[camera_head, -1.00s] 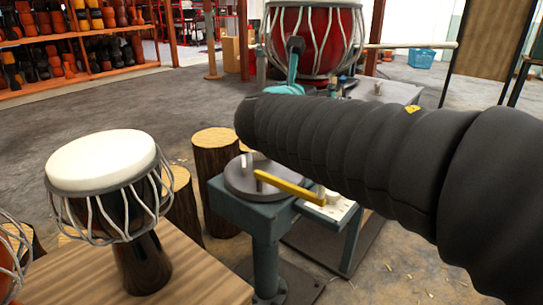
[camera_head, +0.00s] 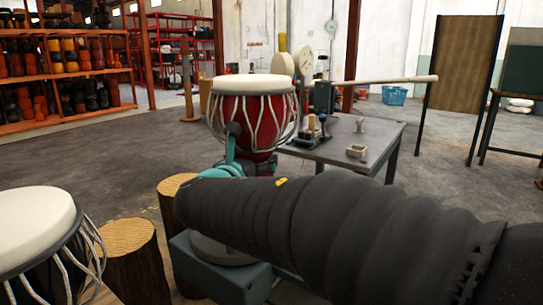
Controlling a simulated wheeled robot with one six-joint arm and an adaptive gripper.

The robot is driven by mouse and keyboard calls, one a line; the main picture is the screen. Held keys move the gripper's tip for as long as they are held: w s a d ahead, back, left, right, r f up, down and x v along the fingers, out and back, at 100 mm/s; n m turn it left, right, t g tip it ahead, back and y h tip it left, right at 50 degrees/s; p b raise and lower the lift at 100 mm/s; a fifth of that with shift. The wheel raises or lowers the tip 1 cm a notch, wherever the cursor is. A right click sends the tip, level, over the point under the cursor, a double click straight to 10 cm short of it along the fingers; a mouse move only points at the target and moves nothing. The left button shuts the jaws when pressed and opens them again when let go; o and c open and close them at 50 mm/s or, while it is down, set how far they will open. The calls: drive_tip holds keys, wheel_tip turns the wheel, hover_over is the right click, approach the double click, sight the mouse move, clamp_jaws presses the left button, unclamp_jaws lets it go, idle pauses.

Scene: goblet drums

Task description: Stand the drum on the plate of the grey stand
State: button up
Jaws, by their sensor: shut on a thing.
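The red drum (camera_head: 262,113), with a white head and white ropes, is upright in my gripper (camera_head: 233,142), beyond the end of my black-sleeved arm. One teal finger with a dark tip lies against the drum's near side; the other finger is hidden. The drum's foot is hidden behind the gripper and arm. The grey stand (camera_head: 205,275) is nearer, at the bottom, largely covered by my arm. Only an edge of its round plate (camera_head: 215,252) shows. The drum appears above and beyond the plate; the gap between them cannot be judged.
A dark drum with a white head (camera_head: 38,225) is at the lower left. Log stumps (camera_head: 130,240) stand between it and the stand. A grey worktable (camera_head: 365,142) with small tools and a pale stick is behind the drum. Open floor lies at left and right.

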drive_tip(key=a+f, duration=0.1)
drive_tip(key=w+a, duration=0.1)
drive_tip(key=a, duration=0.1)
drive_tip(key=a+f, duration=0.1)
drive_tip(key=shift+w+a+f, duration=0.15)
drive_tip(key=shift+a+f, duration=0.1)
drive_tip(key=shift+f, duration=0.05)
drive_tip(key=shift+f+b, duration=0.35)
drive_tip(key=shift+f, duration=1.8)
drive_tip(key=o, duration=1.7)
drive_tip(key=shift+f, duration=0.1)
drive_tip(key=shift+r, duration=0.2)
drive_tip(key=v, duration=1.2)
drive_tip(key=shift+f, duration=0.15)
